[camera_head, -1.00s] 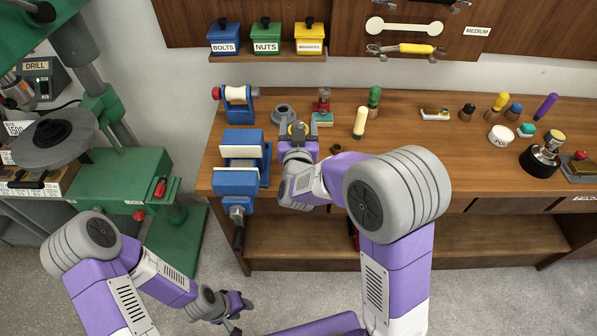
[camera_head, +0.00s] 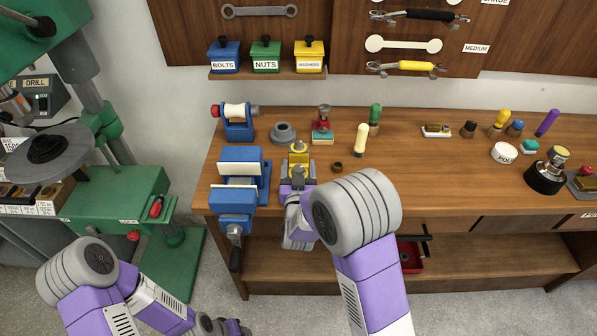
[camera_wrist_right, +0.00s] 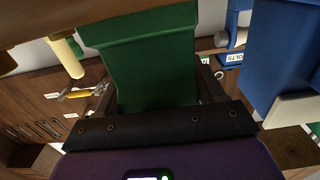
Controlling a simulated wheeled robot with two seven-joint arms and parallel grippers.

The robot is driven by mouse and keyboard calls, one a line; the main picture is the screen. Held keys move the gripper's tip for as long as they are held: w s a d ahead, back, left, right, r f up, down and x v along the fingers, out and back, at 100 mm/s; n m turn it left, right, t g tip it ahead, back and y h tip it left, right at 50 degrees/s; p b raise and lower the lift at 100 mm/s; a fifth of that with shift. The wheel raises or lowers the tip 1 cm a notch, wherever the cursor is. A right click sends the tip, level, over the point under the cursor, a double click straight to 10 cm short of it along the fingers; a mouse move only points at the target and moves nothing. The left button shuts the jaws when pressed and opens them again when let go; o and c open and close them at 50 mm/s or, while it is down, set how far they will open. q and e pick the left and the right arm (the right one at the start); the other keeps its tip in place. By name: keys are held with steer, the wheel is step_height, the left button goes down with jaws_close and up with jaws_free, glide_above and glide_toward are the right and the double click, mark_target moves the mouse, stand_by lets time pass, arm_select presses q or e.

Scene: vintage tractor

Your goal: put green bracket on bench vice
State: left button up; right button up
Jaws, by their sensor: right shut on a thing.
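The blue bench vice (camera_head: 235,195) stands at the left front of the bench, its pale-lined jaws apart. It also shows at the right of the wrist view (camera_wrist_right: 282,60). My right gripper (camera_head: 298,160) is just right of the vice, over the bench. It is shut on the green bracket (camera_wrist_right: 150,65), which fills the upper middle of the wrist view. In the head view I cannot make out the bracket at the gripper. My left gripper (camera_head: 232,327) is low at the bottom edge, partly cut off; its fingers cannot be judged.
A grey ring-shaped part (camera_head: 283,132), a red part on a teal block (camera_head: 322,130) and a pale yellow-handled tool (camera_head: 361,140) stand behind and right of my right gripper. The blue spool holder (camera_head: 236,122) is behind the vice. The bench middle is fairly clear.

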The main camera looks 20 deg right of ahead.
steer(key=shift+r, duration=0.15)
steer(key=shift+f, duration=0.3)
steer(key=o, duration=1.4)
